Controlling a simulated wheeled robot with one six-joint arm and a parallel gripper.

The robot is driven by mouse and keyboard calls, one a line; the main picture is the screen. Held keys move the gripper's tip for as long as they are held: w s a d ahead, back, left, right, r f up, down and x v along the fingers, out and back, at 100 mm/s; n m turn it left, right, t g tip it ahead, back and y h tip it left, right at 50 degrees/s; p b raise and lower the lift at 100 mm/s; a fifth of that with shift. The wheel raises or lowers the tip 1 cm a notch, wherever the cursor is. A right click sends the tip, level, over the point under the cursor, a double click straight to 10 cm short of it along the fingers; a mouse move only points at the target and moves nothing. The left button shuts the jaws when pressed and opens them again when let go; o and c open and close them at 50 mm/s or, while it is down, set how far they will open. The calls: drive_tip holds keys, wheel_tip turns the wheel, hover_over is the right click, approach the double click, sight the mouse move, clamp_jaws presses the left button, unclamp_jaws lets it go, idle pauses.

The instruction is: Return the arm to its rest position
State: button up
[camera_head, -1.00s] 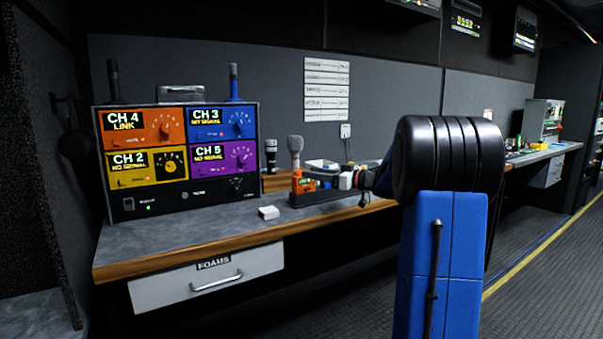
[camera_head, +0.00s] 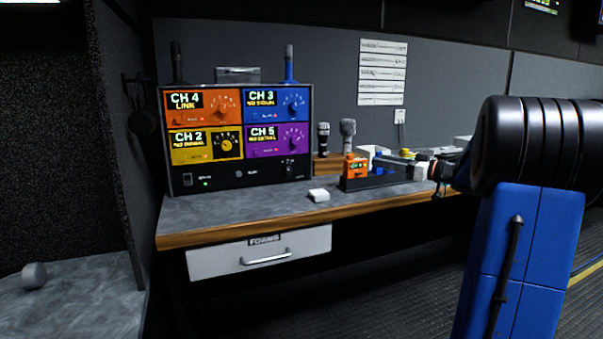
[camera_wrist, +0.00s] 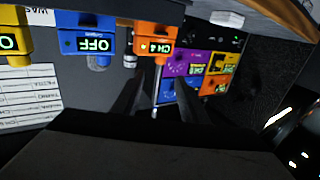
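My blue-and-black arm (camera_head: 525,250) stands at the right in the head view, its black elbow joint raised. Its forearm reaches back over the bench, mostly hidden behind the elbow. My gripper (camera_wrist: 157,100) shows in the wrist view as two dark fingers spread apart, with no object held between them. An orange CH 4 pack (camera_wrist: 158,37), a blue OFF pack (camera_wrist: 90,42) and a yellow pack (camera_wrist: 14,38) appear beyond the fingers, upside down. In the head view the orange pack (camera_head: 355,168) stands in a black rack (camera_head: 378,182), left of the gripper end.
The bench (camera_head: 240,212) carries a four-colour channel panel (camera_head: 240,137), microphones (camera_head: 347,130) and a small white block (camera_head: 319,195). A FOAMS drawer (camera_head: 260,252) is closed below. A grey surface with a round knob (camera_head: 34,276) lies at left. Dark floor is open in front.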

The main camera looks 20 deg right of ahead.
drive_tip(key=s+a+r+m+t+h, duration=0.2)
drive_tip(key=s+a+r+m+h, duration=0.15)
drive_tip(key=a+m+h, duration=0.55)
drive_tip(key=s+a+f+n+g, duration=0.1)
drive_tip(key=s+a+f+g, duration=0.3)
drive_tip(key=s, duration=0.8)
drive_tip(key=s+a+f+n+g, duration=0.1)
drive_tip(key=s+a+f+g, duration=0.3)
drive_tip(key=s+a+f, duration=0.5)
drive_tip(key=s+a+f+n+g, duration=0.1)
drive_tip(key=s+a+f+g, duration=0.3)
drive_tip(key=s+f, duration=0.9)
drive_tip(key=s+a, duration=0.2)
drive_tip(key=shift+s+a+f+g, duration=0.25)
drive_tip(key=shift+s+g, duration=0.1)
drive_tip(key=shift+g, duration=0.05)
